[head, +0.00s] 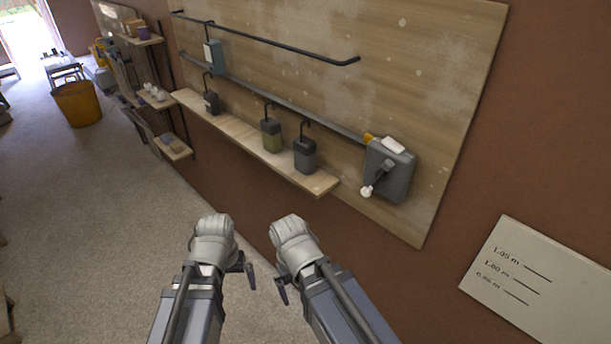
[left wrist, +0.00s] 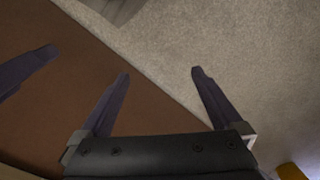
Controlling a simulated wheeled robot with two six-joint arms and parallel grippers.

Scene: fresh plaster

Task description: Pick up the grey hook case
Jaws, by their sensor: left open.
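A dark grey hook case (head: 305,155) with a black hook on top stands at the right end of the wooden shelf. A smaller dark grey hook case (head: 211,103) stands farther left on the same shelf; I cannot tell which is meant. My left gripper (head: 247,270) is low in front of the shelf, apart from both cases. In the left wrist view its fingers (left wrist: 160,76) are spread, with nothing between them. My right gripper (head: 281,292) is close beside it, mostly hidden; its finger also shows in the left wrist view (left wrist: 28,70).
A green hook case (head: 271,136) stands between the grey ones on the shelf (head: 235,132). A blue-grey case (head: 214,54) hangs on the black rail. A grey box with a lever (head: 396,172) is on the board at right.

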